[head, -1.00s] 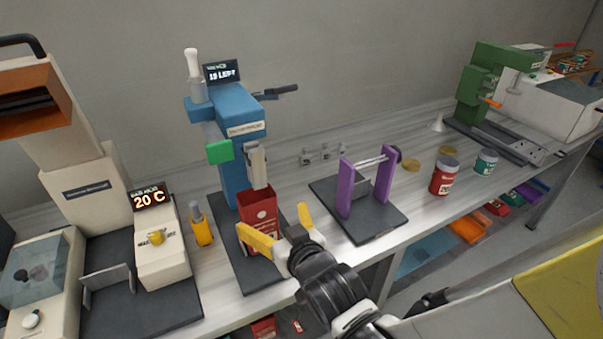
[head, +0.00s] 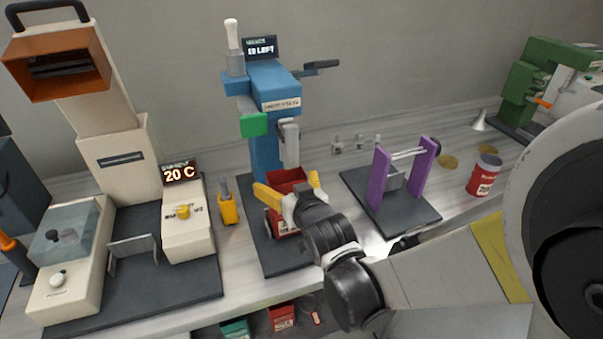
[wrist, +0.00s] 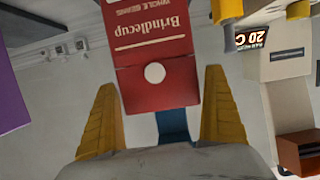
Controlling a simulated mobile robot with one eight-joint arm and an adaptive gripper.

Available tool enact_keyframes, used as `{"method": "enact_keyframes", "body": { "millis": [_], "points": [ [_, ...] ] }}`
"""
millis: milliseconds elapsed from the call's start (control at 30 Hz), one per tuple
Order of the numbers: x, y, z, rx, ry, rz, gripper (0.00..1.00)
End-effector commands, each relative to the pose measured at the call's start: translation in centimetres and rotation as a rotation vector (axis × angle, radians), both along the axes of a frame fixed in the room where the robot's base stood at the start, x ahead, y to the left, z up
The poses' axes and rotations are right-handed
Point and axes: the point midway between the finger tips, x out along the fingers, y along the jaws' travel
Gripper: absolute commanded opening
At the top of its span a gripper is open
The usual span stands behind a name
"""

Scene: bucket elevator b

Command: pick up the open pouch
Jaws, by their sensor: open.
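The open pouch (head: 287,177) is red and stands upright under the blue machine, with its open top upward. Its white "Brindlecup" lettering shows upside down in the wrist view (wrist: 153,80). My gripper (head: 290,189) is open at the pouch's front, with one yellow finger to each side. In the wrist view my gripper (wrist: 160,95) has visible gaps between both fingers and the pouch. My wrist hides part of the pouch's front in the head view.
The blue machine (head: 265,140) rises behind the pouch. A beige machine (head: 188,225) with a "20 C" display and a yellow tool (head: 228,208) stand left. A purple-post stand (head: 379,178) is close on the right, with a red jar (head: 484,175) beyond.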

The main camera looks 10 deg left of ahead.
Motion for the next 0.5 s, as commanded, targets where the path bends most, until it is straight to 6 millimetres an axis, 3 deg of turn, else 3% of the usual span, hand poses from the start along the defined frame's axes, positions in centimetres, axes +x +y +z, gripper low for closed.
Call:
{"method": "enact_keyframes", "body": {
  "millis": [33,67,167,500],
  "points": [
    [-0.01,-0.01,0.05,0.000,0.000,0.000,1.00],
    [-0.02,-0.01,0.05,0.000,0.000,0.000,0.94],
    [-0.03,-0.02,0.05,0.000,0.000,0.000,0.63],
    [-0.04,-0.04,0.12,0.000,0.000,0.000,0.62]
  ]
}}
